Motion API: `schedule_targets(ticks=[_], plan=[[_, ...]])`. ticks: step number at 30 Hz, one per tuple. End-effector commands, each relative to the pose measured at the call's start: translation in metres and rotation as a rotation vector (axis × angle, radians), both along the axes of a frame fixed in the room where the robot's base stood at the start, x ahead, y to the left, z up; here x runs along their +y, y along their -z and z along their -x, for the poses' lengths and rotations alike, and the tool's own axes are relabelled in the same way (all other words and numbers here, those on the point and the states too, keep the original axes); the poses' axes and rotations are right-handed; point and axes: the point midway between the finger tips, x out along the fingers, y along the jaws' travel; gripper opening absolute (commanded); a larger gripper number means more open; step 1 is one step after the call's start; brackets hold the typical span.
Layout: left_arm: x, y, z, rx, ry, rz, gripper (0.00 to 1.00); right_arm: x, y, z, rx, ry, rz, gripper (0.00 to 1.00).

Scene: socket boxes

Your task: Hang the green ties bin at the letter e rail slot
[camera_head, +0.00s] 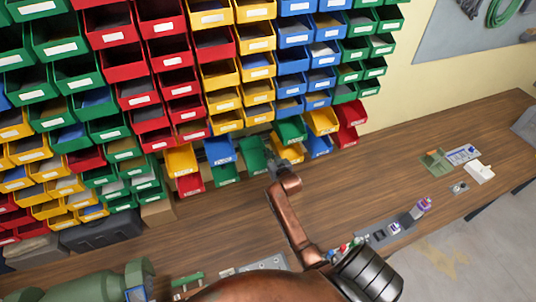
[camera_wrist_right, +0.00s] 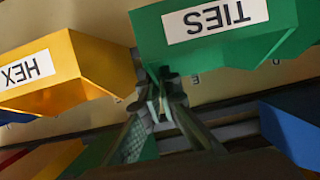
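The green ties bin (camera_head: 253,156) is in the lower part of the bin wall, left of a yellow bin. In the right wrist view the ties bin (camera_wrist_right: 221,31) fills the upper right, its TIES label upside down, and looks nearer than the HEX bin beside it. My right gripper (camera_head: 271,163) is at the bin's right side in the head view. In the wrist view its fingertips (camera_wrist_right: 160,76) are close together at the bin's corner and appear to pinch its edge. A rail letter that looks like an E (camera_wrist_right: 193,79) shows just below the bin. My left gripper is out of view.
The yellow HEX bin (camera_head: 290,152) is close on the right and also shows in the wrist view (camera_wrist_right: 78,68). A blue bin (camera_head: 219,150) is on the left, a green bin (camera_head: 290,130) above right.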

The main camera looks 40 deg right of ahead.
Motion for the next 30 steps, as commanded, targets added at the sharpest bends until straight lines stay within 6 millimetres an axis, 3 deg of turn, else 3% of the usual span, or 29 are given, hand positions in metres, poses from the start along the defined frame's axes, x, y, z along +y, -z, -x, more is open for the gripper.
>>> schedule_targets(ticks=[4, 14, 23, 30], plan=[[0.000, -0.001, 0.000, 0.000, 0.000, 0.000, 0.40, 0.000, -0.001, 0.000, -0.001, 0.000, 0.000, 0.00], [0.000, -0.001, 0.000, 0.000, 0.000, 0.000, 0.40, 0.000, -0.001, 0.000, -0.001, 0.000, 0.000, 0.24], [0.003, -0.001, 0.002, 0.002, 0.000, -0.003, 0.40, 0.000, -0.001, 0.001, 0.001, 0.000, 0.000, 0.25], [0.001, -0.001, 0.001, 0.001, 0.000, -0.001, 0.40, 0.008, -0.009, 0.028, 0.000, 0.000, 0.000, 0.25]])
